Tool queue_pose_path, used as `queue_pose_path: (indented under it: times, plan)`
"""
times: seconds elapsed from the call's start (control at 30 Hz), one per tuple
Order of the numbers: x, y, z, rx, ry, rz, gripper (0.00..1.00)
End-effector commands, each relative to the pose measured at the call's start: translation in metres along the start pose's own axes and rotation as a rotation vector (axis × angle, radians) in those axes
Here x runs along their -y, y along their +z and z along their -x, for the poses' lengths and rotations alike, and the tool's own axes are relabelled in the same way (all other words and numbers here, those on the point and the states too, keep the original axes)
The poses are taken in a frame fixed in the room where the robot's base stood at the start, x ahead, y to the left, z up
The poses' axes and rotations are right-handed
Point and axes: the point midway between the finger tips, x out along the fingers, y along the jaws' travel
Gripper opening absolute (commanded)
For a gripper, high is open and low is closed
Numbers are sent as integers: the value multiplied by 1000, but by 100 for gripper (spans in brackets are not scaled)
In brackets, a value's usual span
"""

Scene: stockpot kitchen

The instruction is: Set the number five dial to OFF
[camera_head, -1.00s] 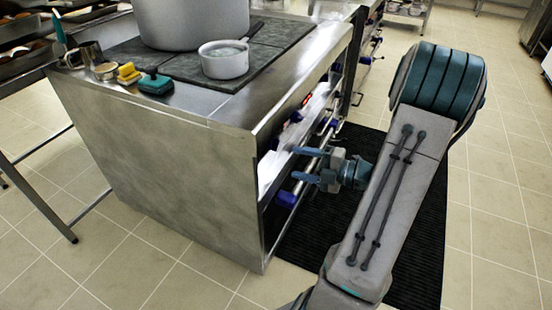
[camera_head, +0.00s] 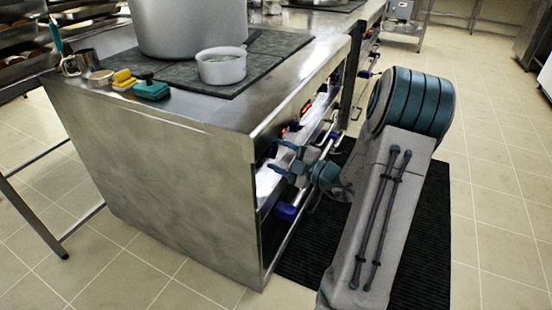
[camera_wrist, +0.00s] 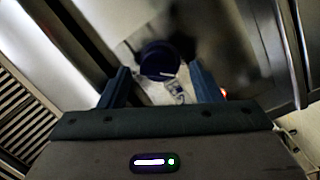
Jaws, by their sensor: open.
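A dark blue round dial (camera_wrist: 158,60) with a pale pointer mark shows in the wrist view, on a light metal panel with printed marks beside it. I cannot read its number or the OFF mark for sure. My gripper (camera_wrist: 163,88) is open, its two blue fingers on either side of the dial and a little short of it; I cannot tell whether they touch it. In the head view my gripper (camera_head: 283,160) is at the front panel of the stove (camera_head: 150,170), near its close end. The dial between the fingers is hidden there.
A large stockpot (camera_head: 190,25) and a small white pot (camera_head: 222,68) stand on the dark hob plates. Yellow and teal sponges (camera_head: 152,90) lie at the near edge. Rails run along the stove front.

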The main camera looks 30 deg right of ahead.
Motion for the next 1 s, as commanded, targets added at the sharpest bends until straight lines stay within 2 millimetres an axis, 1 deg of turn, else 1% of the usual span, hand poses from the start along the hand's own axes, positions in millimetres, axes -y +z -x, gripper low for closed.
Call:
queue_pose_path:
  times: [0.03, 0.13, 0.43, 0.47, 0.5, 0.6, 0.83, 1.0]
  plan:
    - [1, 0, -5, -1, 1, 1, 58]
    - [0, 0, -11, 0, 0, 1, 58]
    - [0, 0, -13, 0, 0, 1, 58]
    - [0, 0, -13, 0, 0, 1, 53]
    - [0, 0, -13, 0, 0, 1, 42]
    - [0, 0, -13, 0, 0, 1, 15]
    - [0, -1, -13, -1, 0, 6, 15]
    - [0, -1, -13, -4, 5, 48, 15]
